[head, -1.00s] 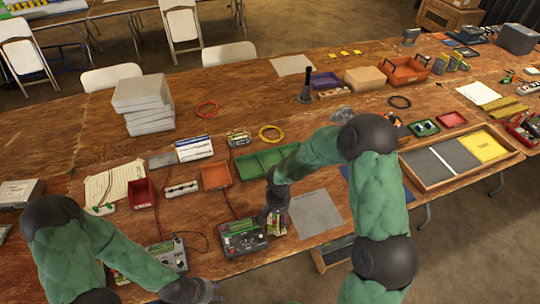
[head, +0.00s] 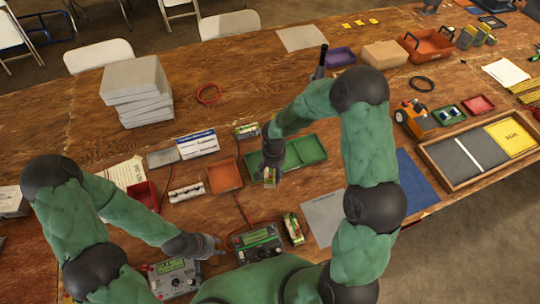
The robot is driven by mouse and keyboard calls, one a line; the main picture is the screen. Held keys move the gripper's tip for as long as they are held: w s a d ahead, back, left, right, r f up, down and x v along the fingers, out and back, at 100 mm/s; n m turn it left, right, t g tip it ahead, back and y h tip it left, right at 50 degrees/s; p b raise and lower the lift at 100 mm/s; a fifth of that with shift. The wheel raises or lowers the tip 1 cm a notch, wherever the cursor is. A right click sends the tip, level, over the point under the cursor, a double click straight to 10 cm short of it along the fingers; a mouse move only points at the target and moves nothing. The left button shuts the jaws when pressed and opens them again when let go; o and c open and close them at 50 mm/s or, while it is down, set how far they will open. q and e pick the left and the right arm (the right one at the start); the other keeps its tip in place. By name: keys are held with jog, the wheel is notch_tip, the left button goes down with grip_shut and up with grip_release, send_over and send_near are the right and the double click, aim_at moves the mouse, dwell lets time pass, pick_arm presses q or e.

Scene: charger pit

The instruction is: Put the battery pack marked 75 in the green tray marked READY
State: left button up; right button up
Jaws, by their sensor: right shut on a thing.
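My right gripper (head: 270,168) is shut on a small battery pack (head: 269,178) with light and green-yellow sides. It holds the pack over the left front part of the green tray (head: 308,150). The tray has a divider, and my gripper hides part of its left compartment. The number on the pack and any READY mark are too small to read. My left gripper (head: 212,246) is low at the front, between the two chargers; its finger opening is unclear.
Two chargers, left (head: 172,278) and right (head: 257,243), stand at the front. Another pack (head: 293,228) is beside the right one, and one more (head: 246,130) lies behind the green tray. An orange tray (head: 224,176) is left of the green tray.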

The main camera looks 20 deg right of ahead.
jog(key=w+f, duration=0.2)
jog(key=w, duration=0.2)
jog(key=w+f, duration=0.3)
jog(key=w, duration=0.1)
jog(key=w+f, duration=0.3)
jog(key=shift+w+a+f, duration=0.15)
jog(key=shift+w+a, duration=0.05)
jog(key=shift+w, duration=0.2)
jog(key=shift+w+f, duration=0.15)
jog(key=shift+f, duration=0.15)
jog(key=shift+w+f, duration=0.1)
jog(key=shift+f, duration=1.5)
jog(key=shift+f, duration=0.15)
jog(key=o, duration=1.7)
